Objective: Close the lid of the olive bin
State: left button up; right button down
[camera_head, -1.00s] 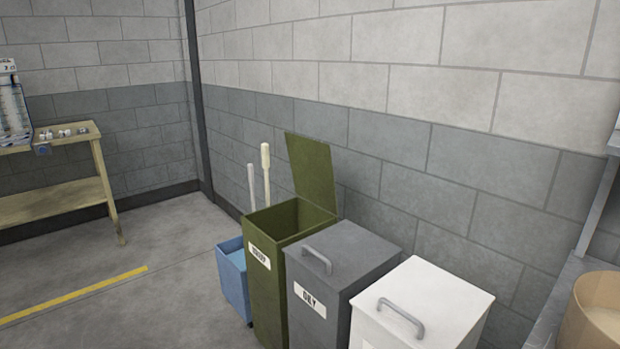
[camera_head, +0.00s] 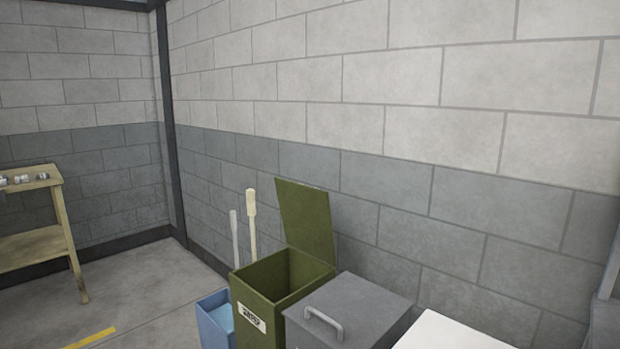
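The olive bin (camera_head: 270,292) stands against the block wall in the lower middle of the head view. Its top is open and I see into its dark inside. Its olive lid (camera_head: 306,218) stands up at the back, tilted slightly toward the wall. A white label with dark letters is on its front. The lower part of the bin is cut off by the picture's bottom edge. Neither of my grippers shows in the view.
A grey bin (camera_head: 352,308) with a closed, handled lid stands right beside the olive one, and a white bin (camera_head: 455,333) follows. A blue bucket (camera_head: 216,318) and two upright handles (camera_head: 251,222) are at its left. A wooden table (camera_head: 40,222) stands far left. Floor between is clear.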

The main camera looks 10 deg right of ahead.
aim_at(305, 211)
jog(key=i+j, duration=0.3)
jog(key=i+j+z, duration=0.1)
jog(key=i+j, duration=0.2)
jog(key=j, duration=0.2)
jog(key=i+j+z, duration=0.1)
jog(key=i+j, duration=0.2)
jog(key=j, duration=0.15)
jog(key=i+j, duration=0.25)
jog(key=j, duration=0.15)
jog(key=i+j+z, duration=0.1)
jog(key=i+j, duration=0.15)
jog(key=j, duration=0.2)
